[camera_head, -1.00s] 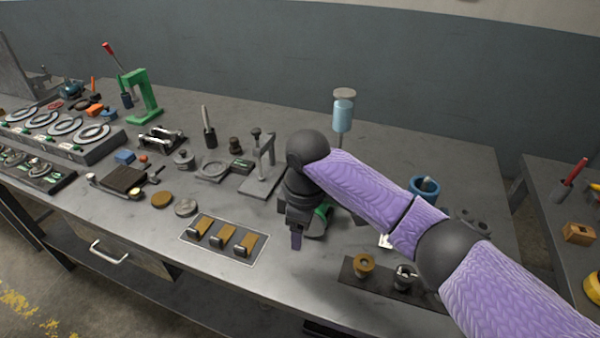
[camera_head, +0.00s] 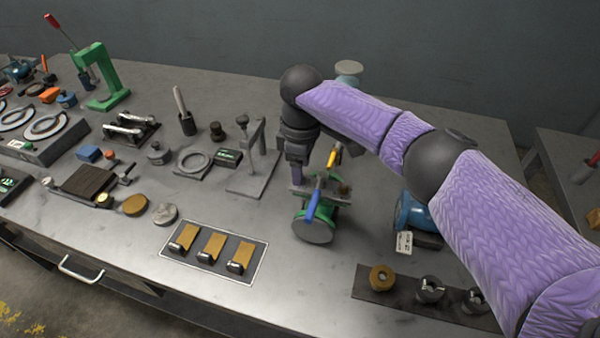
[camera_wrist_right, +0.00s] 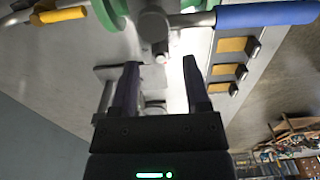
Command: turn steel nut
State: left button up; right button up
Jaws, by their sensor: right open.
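A green-bodied fixture (camera_head: 313,228) stands on the bench, with a blue handle (camera_head: 314,203) and a yellow handle (camera_head: 334,157). In the right wrist view its green part (camera_wrist_right: 110,12) and a blue handle (camera_wrist_right: 265,15) are at the top. A small steel nut-like end (camera_wrist_right: 160,52) shows on the fixture's metal shaft, just beyond the fingertips; its exact shape is unclear. My right gripper (camera_head: 297,178) is at the left side of the fixture. In the right wrist view its two fingers (camera_wrist_right: 163,78) are apart with nothing gripped between them. My left gripper is not in view.
A plate with three brass-coloured tabs (camera_head: 180,255) lies front left. A dark strip (camera_head: 402,295) with a brass ring and steel pieces is front right. A blue cylinder (camera_head: 408,212) stands right of the fixture, and a grey stand (camera_head: 251,180) left.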

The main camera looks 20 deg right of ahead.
notch_tip(320, 180, down, 2)
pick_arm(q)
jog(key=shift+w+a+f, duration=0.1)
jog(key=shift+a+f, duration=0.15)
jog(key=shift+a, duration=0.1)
pick_arm(e)
jog(key=shift+c, duration=0.2)
grip_shut()
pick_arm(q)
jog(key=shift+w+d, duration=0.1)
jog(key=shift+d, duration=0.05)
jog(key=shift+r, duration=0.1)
pick_arm(e)
jog(key=shift+r, duration=0.1)
